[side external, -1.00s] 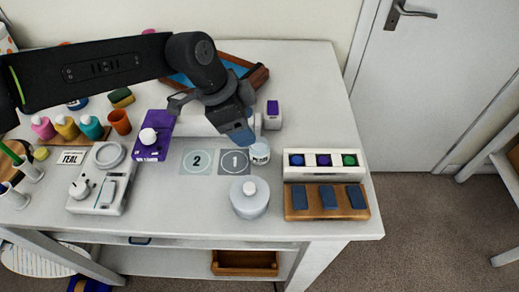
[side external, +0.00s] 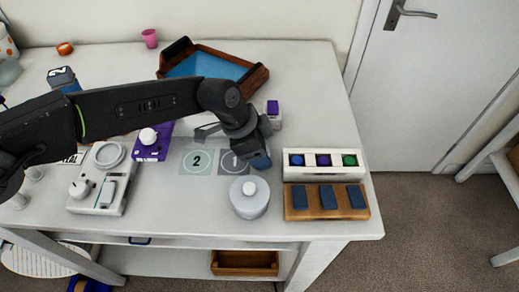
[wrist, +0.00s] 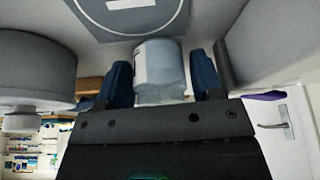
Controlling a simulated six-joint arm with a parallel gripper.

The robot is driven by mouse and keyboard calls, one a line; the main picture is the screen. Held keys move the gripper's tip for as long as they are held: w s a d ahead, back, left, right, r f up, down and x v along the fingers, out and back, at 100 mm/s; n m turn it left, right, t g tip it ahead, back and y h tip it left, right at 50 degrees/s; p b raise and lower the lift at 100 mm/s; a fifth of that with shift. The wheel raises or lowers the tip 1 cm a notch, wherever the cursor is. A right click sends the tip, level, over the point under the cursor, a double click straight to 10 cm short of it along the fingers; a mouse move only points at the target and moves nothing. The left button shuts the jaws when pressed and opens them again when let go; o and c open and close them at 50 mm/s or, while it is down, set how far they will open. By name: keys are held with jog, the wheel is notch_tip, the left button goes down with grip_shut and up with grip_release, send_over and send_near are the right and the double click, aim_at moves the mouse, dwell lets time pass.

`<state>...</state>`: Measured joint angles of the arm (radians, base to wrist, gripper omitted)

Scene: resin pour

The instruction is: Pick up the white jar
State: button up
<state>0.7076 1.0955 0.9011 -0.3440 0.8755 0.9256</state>
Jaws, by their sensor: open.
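The white jar (wrist: 160,65) shows in the wrist view as a small pale jar with a label, standing at the edge of the grey square marked 1 (side external: 229,168). My gripper (wrist: 162,82) is open, with its two blue fingers on either side of the jar. A gap shows on at least the right side; I cannot tell whether the left finger touches. In the side view my gripper (side external: 261,160) is low over the jar's place and hides it.
A grey lidded pot (side external: 249,200) stands close in front of my gripper. A white box with coloured buttons (side external: 323,174) and a wooden block with blue pads (side external: 326,216) lie to the right. A purple device (side external: 150,152) and a blue-lined tray (side external: 252,82) are behind and left.

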jog(key=c, duration=0.7)
jog(key=shift+r, duration=0.1)
